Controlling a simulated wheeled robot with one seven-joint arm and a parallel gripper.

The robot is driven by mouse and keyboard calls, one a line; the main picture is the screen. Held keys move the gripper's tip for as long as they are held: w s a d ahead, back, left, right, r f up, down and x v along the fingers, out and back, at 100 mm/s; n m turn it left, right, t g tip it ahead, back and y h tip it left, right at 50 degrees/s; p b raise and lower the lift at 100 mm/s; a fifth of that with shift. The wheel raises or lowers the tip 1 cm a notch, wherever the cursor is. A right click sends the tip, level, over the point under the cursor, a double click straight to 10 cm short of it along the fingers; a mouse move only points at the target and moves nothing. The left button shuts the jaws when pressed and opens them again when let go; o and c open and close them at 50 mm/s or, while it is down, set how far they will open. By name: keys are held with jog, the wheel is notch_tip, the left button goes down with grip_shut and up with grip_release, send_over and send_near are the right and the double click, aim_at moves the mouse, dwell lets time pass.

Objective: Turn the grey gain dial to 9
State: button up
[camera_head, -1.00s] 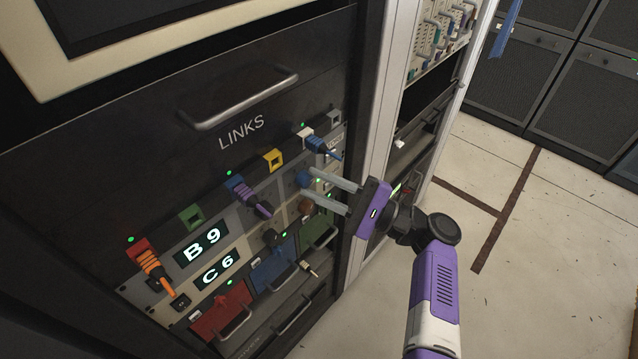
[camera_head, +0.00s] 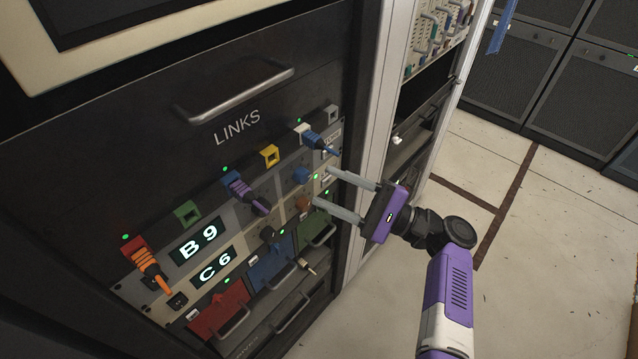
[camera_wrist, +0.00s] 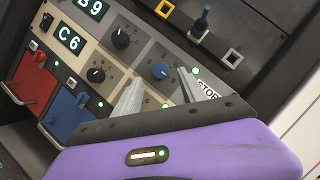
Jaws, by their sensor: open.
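Two dark dials with pale pointer marks sit on the panel in the wrist view, an upper dark dial (camera_wrist: 121,38) and a lower dark dial (camera_wrist: 96,75). Their exact shade, black or dark grey, is hard to tell. The lower one also shows in the head view (camera_head: 267,233). A blue dial (camera_head: 301,175) and a brown dial (camera_head: 303,203) are to their right. My gripper (camera_head: 323,187) is open and empty, just off the panel in front of the blue and brown dials. In the wrist view the blue dial (camera_wrist: 160,70) appears between the fingers. Dial numbers are unreadable.
Displays read B 9 (camera_head: 199,243) and C 6 (camera_head: 216,265). An orange plug (camera_head: 150,268), a purple plug (camera_head: 248,195) and a blue plug (camera_head: 318,141) stick out above the dials. Red (camera_head: 217,309), blue (camera_head: 272,264) and green (camera_head: 316,231) handled modules are below. Floor at right is clear.

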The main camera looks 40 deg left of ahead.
jog(key=shift+b+v, duration=0.3)
jog(key=shift+v, duration=1.8)
